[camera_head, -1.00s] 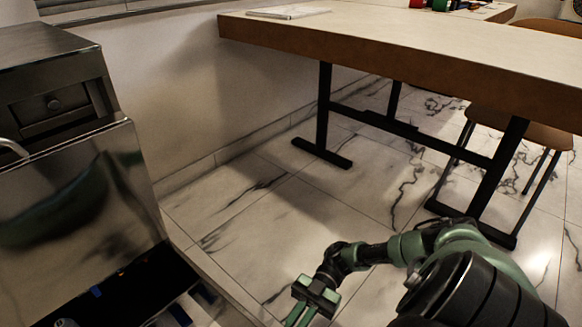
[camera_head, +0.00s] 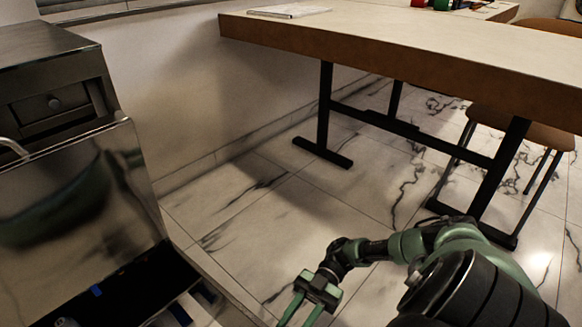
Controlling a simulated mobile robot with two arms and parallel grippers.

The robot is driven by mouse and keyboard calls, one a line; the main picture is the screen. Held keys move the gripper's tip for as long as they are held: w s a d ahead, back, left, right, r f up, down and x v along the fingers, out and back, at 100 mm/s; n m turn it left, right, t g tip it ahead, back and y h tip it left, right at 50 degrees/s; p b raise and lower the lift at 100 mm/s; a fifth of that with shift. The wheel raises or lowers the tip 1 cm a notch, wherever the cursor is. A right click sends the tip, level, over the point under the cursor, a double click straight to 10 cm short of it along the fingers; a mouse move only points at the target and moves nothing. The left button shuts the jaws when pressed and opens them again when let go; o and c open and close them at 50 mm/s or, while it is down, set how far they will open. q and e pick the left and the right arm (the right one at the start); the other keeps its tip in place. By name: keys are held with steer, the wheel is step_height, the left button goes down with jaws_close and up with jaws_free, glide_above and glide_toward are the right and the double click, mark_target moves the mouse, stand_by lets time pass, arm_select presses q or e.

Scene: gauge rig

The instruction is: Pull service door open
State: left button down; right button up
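A shiny metal panel (camera_head: 80,195), seemingly the service door, fills the lower front of the metal cabinet (camera_head: 50,70) at the left. A curved pale handle (camera_head: 12,148) shows at its upper left, cut by the picture edge. A blurred dark green reflection lies across the panel. A dark opening (camera_head: 125,290) shows below the panel. My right gripper (camera_head: 301,312) is at the bottom middle, well to the right of the panel and touching nothing visible. Its two green fingers are apart, with their tips near or past the bottom edge. My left gripper is out of view.
Small blue pieces lie in the dark opening. A pale ledge (camera_head: 215,275) runs beside it. A long table (camera_head: 400,45) on black legs and a brown chair (camera_head: 530,130) stand at the right. The marble floor (camera_head: 270,205) between is clear.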

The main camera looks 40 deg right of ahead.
steer(key=w+d, duration=0.1)
steer(key=d, duration=0.5)
steer(key=shift+d, duration=0.35)
steer(key=shift+w, duration=0.1)
